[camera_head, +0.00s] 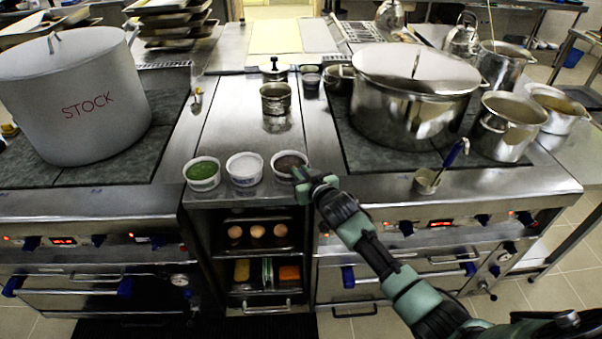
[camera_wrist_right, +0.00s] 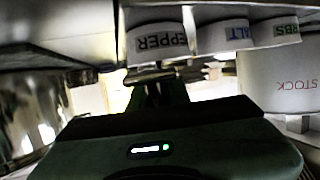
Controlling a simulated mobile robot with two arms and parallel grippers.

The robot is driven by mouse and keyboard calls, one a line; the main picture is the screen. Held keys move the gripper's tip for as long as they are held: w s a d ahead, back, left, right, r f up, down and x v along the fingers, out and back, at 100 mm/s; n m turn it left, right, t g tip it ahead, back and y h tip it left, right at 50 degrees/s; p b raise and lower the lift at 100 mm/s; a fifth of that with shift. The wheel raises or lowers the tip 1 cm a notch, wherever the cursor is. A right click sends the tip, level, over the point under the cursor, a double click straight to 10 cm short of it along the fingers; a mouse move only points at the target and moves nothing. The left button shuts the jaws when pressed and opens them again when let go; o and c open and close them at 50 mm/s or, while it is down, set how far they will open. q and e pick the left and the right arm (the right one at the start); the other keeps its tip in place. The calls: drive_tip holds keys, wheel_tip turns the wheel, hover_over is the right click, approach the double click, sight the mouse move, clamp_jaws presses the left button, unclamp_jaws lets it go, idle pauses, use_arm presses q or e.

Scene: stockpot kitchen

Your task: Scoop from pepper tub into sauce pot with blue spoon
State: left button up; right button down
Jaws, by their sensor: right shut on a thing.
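The pepper tub (camera_head: 289,164) is a white round tub with dark grey contents, rightmost of three at the counter's front edge. Its upside-down label shows in the right wrist view (camera_wrist_right: 157,41). My right gripper (camera_head: 303,181) is at the tub's front right side, low by its rim. A small steel pot (camera_head: 276,98), seemingly the sauce pot, stands farther back on the middle counter. My left gripper is not in view.
The salt tub (camera_head: 244,168) and green herb tub (camera_head: 202,174) stand left of the pepper. A large steel pot (camera_head: 405,110) stands to the right, the stock pot (camera_head: 75,105) to the left. A blue-handled ladle (camera_head: 428,182) is at the right stove edge. The counter behind the tubs is mostly clear.

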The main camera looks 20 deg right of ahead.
drive_tip(key=shift+w, duration=0.25)
drive_tip(key=shift+w, duration=0.35)
idle(0.4)
drive_tip(key=shift+s+r, duration=0.2)
drive_tip(key=shift+r, duration=0.55)
drive_tip(key=shift+s+r, duration=0.15)
drive_tip(key=shift+r, duration=0.6)
drive_tip(key=shift+s+r, duration=0.2)
drive_tip(key=shift+r, duration=0.55)
drive_tip(key=shift+s, duration=0.15)
drive_tip(key=shift+s+t, duration=0.2)
drive_tip(key=shift+t, duration=0.3)
drive_tip(key=shift+s+r+t, duration=0.15)
drive_tip(key=shift+s+t, duration=0.05)
drive_tip(key=shift+t, duration=0.4)
drive_tip(key=shift+s+r+t, duration=0.1)
drive_tip(key=shift+s+t, duration=0.05)
drive_tip(key=shift+t, duration=0.45)
